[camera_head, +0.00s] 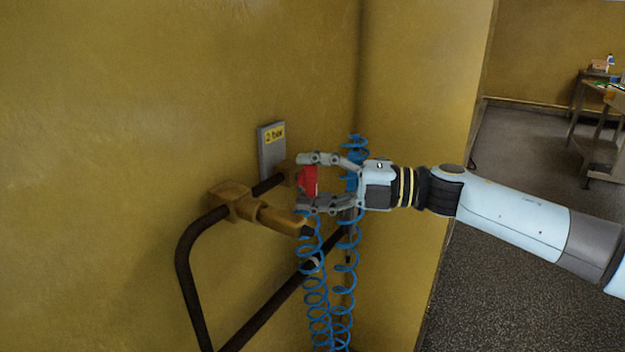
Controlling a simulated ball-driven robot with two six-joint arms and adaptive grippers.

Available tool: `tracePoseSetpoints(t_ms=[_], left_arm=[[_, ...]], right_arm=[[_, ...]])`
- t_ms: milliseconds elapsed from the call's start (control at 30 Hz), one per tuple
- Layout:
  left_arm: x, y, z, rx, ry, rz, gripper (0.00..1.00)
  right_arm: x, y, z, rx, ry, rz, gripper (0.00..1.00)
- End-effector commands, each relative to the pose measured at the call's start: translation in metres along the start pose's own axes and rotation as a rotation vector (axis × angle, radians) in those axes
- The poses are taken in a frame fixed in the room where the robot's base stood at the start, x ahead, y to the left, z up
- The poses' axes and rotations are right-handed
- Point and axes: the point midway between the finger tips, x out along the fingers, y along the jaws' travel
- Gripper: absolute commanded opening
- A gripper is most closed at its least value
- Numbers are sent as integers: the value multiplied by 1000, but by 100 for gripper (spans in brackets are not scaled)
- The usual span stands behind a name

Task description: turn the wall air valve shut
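The air valve is on the yellow wall, on a dark pipe with brass fittings. Its red handle (309,180) sits between the fingers of my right gripper (300,182), which reaches in from the right. One finger is above the handle and one below, with gaps showing, so the fingers look open around it. Whether a fingertip touches the handle cannot be told. The brass fitting (262,208) lies left of the gripper. A grey plate with a yellow label (272,150) is on the wall behind. My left gripper is not in view.
Blue coiled hoses (317,290) hang below and behind my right gripper, close to it. A dark bent pipe (188,270) runs along the wall at lower left. A wall corner stands behind the gripper. Open floor (490,290) and a table (606,92) lie to the right.

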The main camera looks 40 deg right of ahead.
Motion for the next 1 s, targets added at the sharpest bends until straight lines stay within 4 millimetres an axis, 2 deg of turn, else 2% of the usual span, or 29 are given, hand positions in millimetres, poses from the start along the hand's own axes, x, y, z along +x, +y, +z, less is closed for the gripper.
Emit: tracePoseSetpoints(t_ms=[33,133,467,567,1000], left_arm=[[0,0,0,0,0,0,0],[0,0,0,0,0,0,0],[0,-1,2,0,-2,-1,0],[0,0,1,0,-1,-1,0],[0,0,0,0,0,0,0]], right_arm=[[0,-1,0,1,0,-1,67],[0,0,0,2,0,0,80],[-3,0,0,2,0,-1,81],[-13,-1,0,3,1,-3,81],[-96,-2,0,3,2,-8,81]])
